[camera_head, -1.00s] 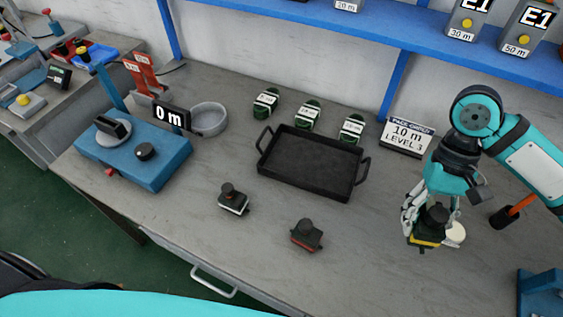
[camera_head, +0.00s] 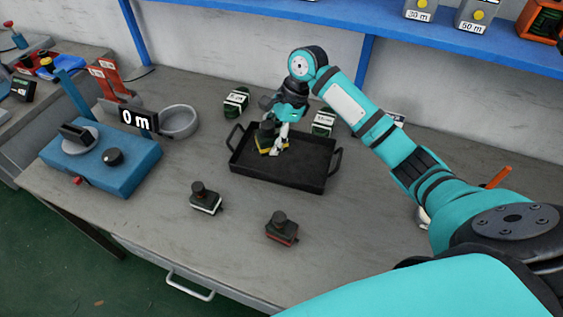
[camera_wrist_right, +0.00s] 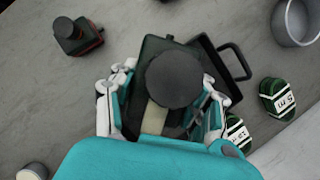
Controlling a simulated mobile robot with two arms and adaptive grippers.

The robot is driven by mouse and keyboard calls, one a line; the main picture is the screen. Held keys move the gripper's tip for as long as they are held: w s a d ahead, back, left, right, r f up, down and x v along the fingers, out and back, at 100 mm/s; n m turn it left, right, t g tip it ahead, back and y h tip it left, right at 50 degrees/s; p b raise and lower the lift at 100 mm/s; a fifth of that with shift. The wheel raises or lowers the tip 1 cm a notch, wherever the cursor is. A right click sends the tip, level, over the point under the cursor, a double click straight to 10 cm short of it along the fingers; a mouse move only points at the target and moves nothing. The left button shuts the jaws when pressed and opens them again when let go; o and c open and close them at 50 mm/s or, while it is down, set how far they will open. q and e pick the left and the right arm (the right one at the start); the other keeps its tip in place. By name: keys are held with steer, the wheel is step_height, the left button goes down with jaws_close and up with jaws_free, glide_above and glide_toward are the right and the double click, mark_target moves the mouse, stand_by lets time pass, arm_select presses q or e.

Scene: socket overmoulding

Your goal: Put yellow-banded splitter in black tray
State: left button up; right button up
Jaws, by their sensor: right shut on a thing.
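The yellow-banded splitter (camera_head: 265,138) is a dark block with a round knob and a yellow band near its base. My right gripper (camera_head: 281,140) is shut on it, over the back left part of the black tray (camera_head: 290,178). I cannot tell whether the splitter touches the tray floor. In the right wrist view the splitter's round knob (camera_wrist_right: 175,80) sits between the fingers, with the tray (camera_wrist_right: 222,62) partly hidden behind it. My left gripper is not in view.
A white-banded splitter (camera_head: 205,198) and a red-banded splitter (camera_head: 281,228) stand in front of the tray. Green coils (camera_head: 236,102) lie behind it. A blue machine (camera_head: 105,155) and a grey bowl (camera_head: 179,122) are at the left. The front right table is clear.

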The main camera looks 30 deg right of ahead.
steer(key=w+d+f+m+t+h, duration=0.1)
steer(key=w+d+f+m+t, duration=0.1)
steer(key=d+f+m, duration=0.45)
glide_above(287, 167)
steer(key=s+d, duration=0.1)
steer(key=shift+m+t, duration=0.3)
steer(key=shift+m, duration=0.05)
step_height(287, 167, down, 4)
steer(key=shift+f+b, duration=0.25)
steer(key=shift+b, duration=0.1)
steer(key=shift+f, duration=2.35)
steer(key=o, duration=1.2)
steer(key=v, duration=1.2)
steer(key=shift+a+r, duration=0.1)
steer(key=shift+a, duration=0.15)
